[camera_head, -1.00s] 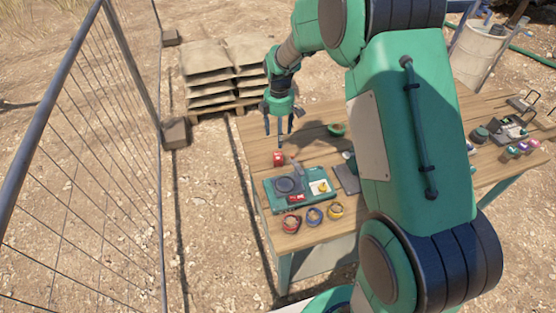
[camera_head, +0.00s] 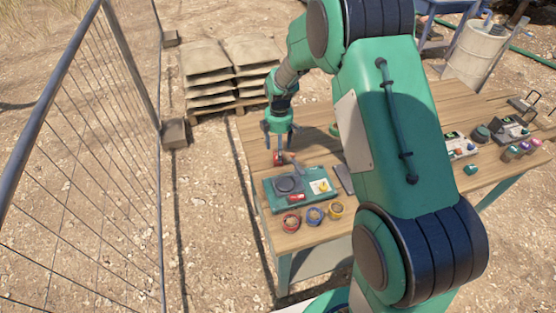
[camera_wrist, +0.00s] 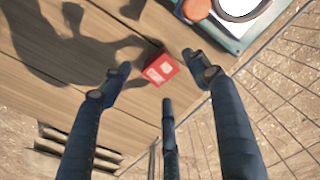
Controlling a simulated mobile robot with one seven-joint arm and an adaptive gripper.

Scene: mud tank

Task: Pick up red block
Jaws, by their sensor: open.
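The red block (camera_wrist: 161,68) is a small red cube with a pale label, lying on the wooden table (camera_wrist: 60,100). In the head view the red block (camera_head: 279,158) shows just below my gripper (camera_head: 279,142), behind the teal device. My gripper in the wrist view (camera_wrist: 165,85) is open, with its fingers spread around the block's place in the picture. The fingertips are apart from the block, and nothing is held. The exact height of the fingertips above the block is hard to tell.
A teal device (camera_head: 268,194) with a round dark dial stands just in front of the block. A wire fence (camera_head: 95,160) stands left of the table. Sandbags (camera_head: 207,62) are stacked behind.

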